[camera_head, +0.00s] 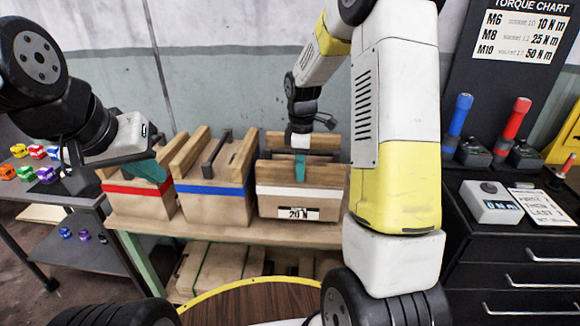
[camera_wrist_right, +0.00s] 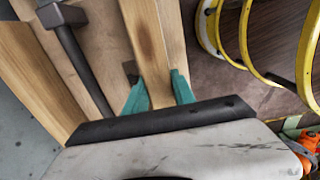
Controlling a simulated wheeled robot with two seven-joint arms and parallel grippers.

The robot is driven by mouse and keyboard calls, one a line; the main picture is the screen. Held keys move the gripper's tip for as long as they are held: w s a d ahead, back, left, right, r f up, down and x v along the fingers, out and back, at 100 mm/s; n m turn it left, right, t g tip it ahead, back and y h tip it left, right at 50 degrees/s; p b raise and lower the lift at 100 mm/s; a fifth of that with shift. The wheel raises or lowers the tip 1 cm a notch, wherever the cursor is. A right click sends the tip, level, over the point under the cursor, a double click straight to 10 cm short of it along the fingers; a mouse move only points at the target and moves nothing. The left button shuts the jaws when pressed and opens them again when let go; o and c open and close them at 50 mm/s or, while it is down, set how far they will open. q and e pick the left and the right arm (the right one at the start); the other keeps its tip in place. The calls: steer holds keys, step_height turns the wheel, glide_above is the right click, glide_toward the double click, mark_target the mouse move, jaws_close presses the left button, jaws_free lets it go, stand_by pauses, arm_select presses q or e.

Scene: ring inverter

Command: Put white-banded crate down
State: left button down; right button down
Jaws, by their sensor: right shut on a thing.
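The white-banded crate (camera_head: 270,205) is a wooden box with a white stripe and a "20 N" label. It is at the right of the wooden bench (camera_head: 150,229), beside the blue-banded crate. It is on or just above the bench top; I cannot tell which. My right gripper (camera_head: 300,168) is shut on its near wall, with teal fingers on both sides of the board (camera_wrist_right: 150,45) in the wrist view (camera_wrist_right: 156,92). My left gripper (camera_head: 148,170) is by the red-banded crate's top; its finger gap is unclear.
A red-banded crate (camera_head: 140,205) and a blue-banded crate (camera_head: 212,205) stand to the left on the bench. A grey cart with toy cars (camera_head: 45,175) is at far left. A black drawer cabinet (camera_head: 510,255) with tools stands at right. A yellow-rimmed round top (camera_head: 255,300) is in front.

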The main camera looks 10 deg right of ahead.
steer(key=shift+f, duration=1.55)
steer(key=c, duration=1)
jaws_free()
steer(key=shift+c, duration=0.2)
